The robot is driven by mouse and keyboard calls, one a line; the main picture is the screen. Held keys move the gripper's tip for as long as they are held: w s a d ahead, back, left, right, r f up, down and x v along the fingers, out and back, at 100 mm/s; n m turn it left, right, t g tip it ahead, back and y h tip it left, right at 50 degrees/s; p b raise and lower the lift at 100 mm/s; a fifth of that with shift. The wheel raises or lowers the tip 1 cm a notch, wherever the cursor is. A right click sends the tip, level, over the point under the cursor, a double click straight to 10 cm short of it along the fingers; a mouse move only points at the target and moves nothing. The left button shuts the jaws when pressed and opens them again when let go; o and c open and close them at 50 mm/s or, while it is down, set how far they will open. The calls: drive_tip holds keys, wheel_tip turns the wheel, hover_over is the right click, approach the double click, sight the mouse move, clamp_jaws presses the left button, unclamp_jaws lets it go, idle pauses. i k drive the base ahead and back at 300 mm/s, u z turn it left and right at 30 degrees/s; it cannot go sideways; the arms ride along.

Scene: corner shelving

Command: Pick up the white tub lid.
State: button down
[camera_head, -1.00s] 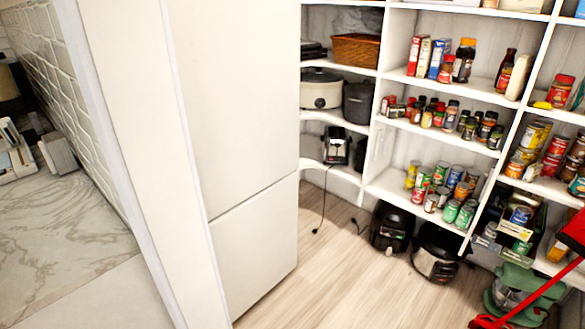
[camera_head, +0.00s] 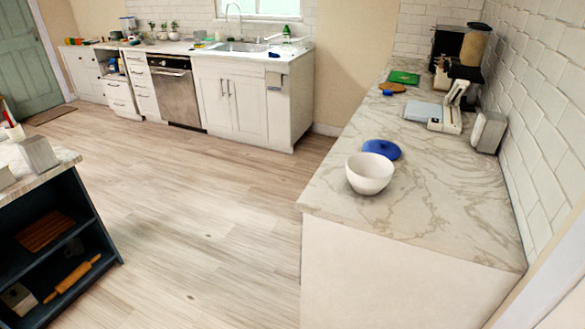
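I cannot make out a white lid in the head view. A white round bowl or tub (camera_head: 369,173) stands on the near part of the marble counter at right. A flat blue round lid or plate (camera_head: 381,149) lies just behind it. A smaller blue and brown round piece (camera_head: 391,87) lies farther back on the counter. My gripper is not in view.
The marble counter (camera_head: 420,205) runs along a white brick wall at right. A white slicer-like device (camera_head: 447,115) and a green board (camera_head: 404,77) are on it. A dark island with shelves (camera_head: 95,236) stands at left. The wooden floor (camera_head: 200,225) between is clear.

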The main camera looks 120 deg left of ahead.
sight(386, 149)
drive_tip(key=u, duration=3.55)
